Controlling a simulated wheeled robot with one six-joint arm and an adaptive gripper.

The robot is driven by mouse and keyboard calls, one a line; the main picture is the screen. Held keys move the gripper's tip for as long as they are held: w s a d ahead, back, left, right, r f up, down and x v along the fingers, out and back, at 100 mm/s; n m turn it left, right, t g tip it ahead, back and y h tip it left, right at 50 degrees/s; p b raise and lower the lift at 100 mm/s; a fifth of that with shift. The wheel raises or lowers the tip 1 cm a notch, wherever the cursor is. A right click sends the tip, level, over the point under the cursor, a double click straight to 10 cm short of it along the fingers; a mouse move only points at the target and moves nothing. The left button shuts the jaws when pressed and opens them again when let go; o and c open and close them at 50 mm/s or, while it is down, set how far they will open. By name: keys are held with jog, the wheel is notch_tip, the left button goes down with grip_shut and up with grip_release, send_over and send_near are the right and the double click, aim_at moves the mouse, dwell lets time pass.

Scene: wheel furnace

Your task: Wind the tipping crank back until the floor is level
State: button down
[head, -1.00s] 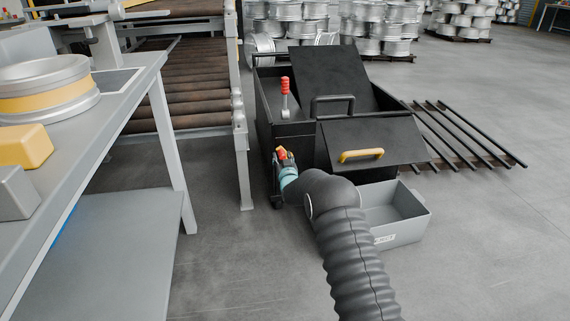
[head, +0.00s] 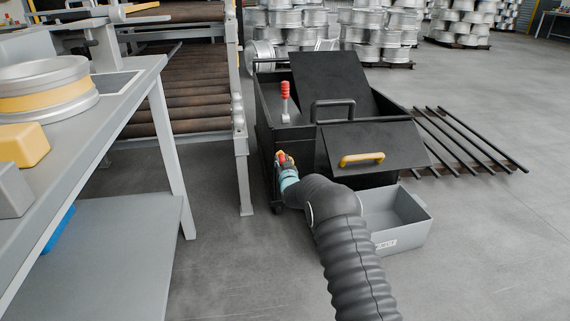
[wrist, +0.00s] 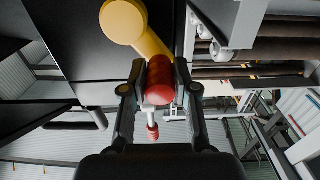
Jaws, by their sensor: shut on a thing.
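The tipping crank is a yellow arm with a round hub (wrist: 123,22) and a red grip (wrist: 160,85). It sits on the near left end of a black cart (head: 265,130). My gripper (wrist: 158,88) is shut on the red grip, with one finger on each side. In the head view my gripper (head: 284,163) is small and partly hides the crank (head: 281,156). A flat black plate (head: 330,80) stands tilted inside the cart, its far end raised. I cannot tell for sure that it is the tipping floor.
A red-handled lever (head: 285,92) stands on the cart. A sloped black lid (head: 375,140) has a yellow handle (head: 362,158). A grey bin (head: 405,225) stands right of my arm. A roller conveyor (head: 185,85) and a table (head: 120,85) stand left. Black rails (head: 470,140) extend right.

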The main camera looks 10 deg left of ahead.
jog(key=d, duration=0.2)
jog(key=d+r, duration=0.1)
jog(key=shift+w, duration=0.4)
jog(key=d, duration=0.2)
jog(key=w+d+f, duration=0.1)
dwell(0.4)
